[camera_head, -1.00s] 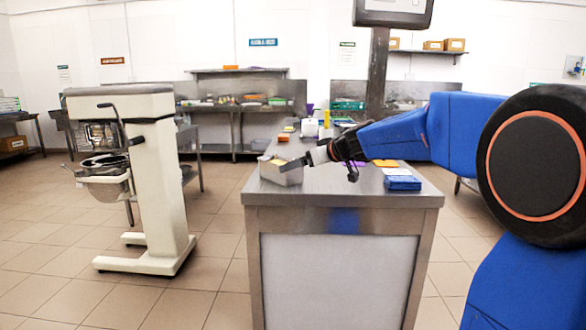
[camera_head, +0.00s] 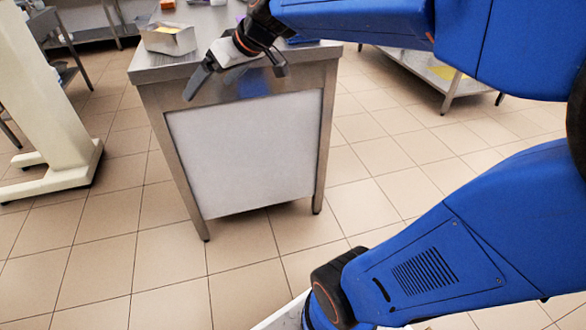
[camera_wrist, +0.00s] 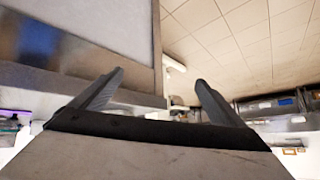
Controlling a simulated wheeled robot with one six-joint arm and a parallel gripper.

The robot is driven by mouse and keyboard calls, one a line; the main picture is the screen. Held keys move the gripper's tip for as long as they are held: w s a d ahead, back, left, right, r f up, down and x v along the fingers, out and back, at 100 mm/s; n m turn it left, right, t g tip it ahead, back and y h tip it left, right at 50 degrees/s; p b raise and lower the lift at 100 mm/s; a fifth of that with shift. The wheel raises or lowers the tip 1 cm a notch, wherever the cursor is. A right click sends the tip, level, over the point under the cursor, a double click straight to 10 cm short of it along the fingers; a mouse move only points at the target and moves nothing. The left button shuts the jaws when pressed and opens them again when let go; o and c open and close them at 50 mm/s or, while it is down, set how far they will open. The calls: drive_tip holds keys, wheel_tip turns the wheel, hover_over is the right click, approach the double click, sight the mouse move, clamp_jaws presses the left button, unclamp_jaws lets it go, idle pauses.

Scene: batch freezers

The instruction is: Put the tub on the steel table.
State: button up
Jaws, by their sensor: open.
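A steel-topped table (camera_head: 150,74) with a pale front panel stands ahead of me. A grey open box with something yellow inside (camera_head: 170,40) sits on its top near the left edge; I cannot tell whether this is the tub. No other thing in view is clearly a tub. My gripper (camera_head: 237,75) is open and shows nothing between its fingers. It hangs at the table's front edge, right of and nearer than the box. In the wrist view, the two fingers of my gripper (camera_wrist: 158,78) stand apart, with part of the table (camera_wrist: 90,50) at upper left.
A cream machine on a floor stand (camera_head: 45,110) is at the left. A low steel shelf or table (camera_head: 430,76) stands at the right behind. The tiled floor (camera_head: 120,245) in front of the table is clear. My arm hides part of the tabletop.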

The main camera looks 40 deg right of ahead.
drive_tip(key=s+d+f+m+g+h, duration=0.1)
drive_tip(key=s+d+f+m+h, duration=0.1)
drive_tip(key=s+f, duration=0.5)
drive_tip(key=s+d+f+m+g+h, duration=0.2)
drive_tip(key=s+d+f, duration=0.2)
drive_tip(key=s, duration=1.3)
wheel_tip(320, 180, down, 4)
drive_tip(key=shift+s+r+h, duration=0.15)
drive_tip(key=shift+r+h, duration=0.05)
drive_tip(key=shift+h, duration=0.1)
